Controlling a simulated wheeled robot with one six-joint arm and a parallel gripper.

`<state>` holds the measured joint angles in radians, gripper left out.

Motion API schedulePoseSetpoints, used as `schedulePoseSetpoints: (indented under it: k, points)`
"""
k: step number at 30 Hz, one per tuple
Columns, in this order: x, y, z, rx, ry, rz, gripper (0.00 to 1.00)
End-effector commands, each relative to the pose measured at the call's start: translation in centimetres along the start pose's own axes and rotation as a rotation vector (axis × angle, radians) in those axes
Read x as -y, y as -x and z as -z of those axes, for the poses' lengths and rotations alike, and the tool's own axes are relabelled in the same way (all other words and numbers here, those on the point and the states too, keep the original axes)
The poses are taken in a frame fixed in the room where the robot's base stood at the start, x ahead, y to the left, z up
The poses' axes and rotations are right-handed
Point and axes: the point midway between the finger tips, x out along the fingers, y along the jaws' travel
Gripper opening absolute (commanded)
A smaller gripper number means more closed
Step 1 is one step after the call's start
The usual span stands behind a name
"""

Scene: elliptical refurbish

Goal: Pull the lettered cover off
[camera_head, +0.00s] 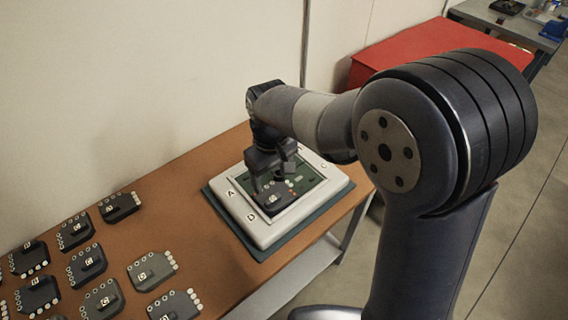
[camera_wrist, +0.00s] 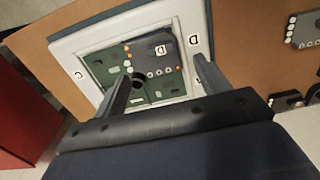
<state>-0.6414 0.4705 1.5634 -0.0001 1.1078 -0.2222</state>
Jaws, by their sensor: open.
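A white frame (camera_head: 262,233) with letters at its corners lies on a dark mat on the brown table. It surrounds a green board (camera_head: 304,183). A dark cover with a pale letter tag (camera_head: 273,201) sits on the board, near the corner marked D. In the wrist view the cover (camera_wrist: 150,50) shows its letter and a row of round contacts, beside the green board (camera_wrist: 105,72). My gripper (camera_head: 273,176) is above the board, with its fingers (camera_wrist: 163,72) apart and empty. In the wrist view the cover lies beyond and between the fingertips. Contact with it is not visible.
Several similar dark lettered pieces (camera_head: 87,263) lie on the table (camera_head: 190,190) at the left. A wall stands behind the table. A red box (camera_head: 420,48) and a grey bench (camera_head: 500,22) are farther back at the right.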

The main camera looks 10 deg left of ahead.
Motion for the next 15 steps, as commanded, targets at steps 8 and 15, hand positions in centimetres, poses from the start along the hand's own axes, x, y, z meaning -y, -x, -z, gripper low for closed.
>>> schedulePoseSetpoints:
  k: [8,15]
  points:
    - [-0.1,-4.8,-0.1,0.006,0.000,0.001,0.71]
    - [-0.1,-8.5,-0.1,0.004,0.000,0.001,0.71]
